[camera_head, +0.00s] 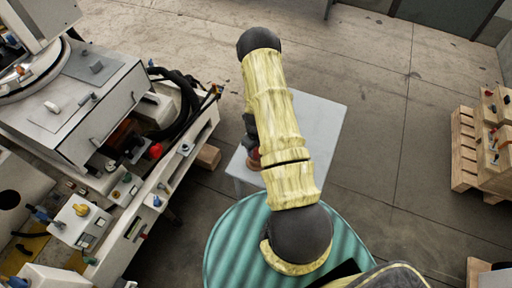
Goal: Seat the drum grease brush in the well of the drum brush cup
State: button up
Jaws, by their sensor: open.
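My gripper (250,126) shows only as a small dark part at the left edge of my yellow-sleeved arm; it is open, and its fingertips are mostly hidden. A small reddish-brown object (254,159) shows just below it, partly covered by the arm, over the pale table. I cannot tell if it is the drum grease brush or the drum brush cup, or if the gripper touches it. No other part of brush or cup can be made out, and the cup's well is not visible.
The pale grey table (325,115) stands behind a teal ribbed drum (228,250). A white machine bench (135,220) with hoses and knobs fills the left. A wooden pallet with crates (464,150) is at the right. The concrete floor between table and pallet is clear.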

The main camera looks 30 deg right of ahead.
jog(key=shift+r, duration=0.15)
notch_tip(320, 180, up, 17)
jog(key=b, duration=0.2)
jog(key=shift+b, duration=0.35)
jog(key=shift+s+r, duration=0.1)
dwell(0.9)
jog(key=s+a+r+n+t, duration=0.1)
jog(key=s+a+r+n, duration=0.5)
jog(key=n, duration=1)
jog(key=s+a+r+n+t, duration=0.1)
jog(key=s+a+r+n, duration=0.5)
jog(key=n, duration=1.1)
notch_tip(320, 180, up, 4)
jog(key=shift+s+a+r, duration=0.15)
jog(key=shift+s+a, duration=0.1)
jog(key=shift+a, duration=0.4)
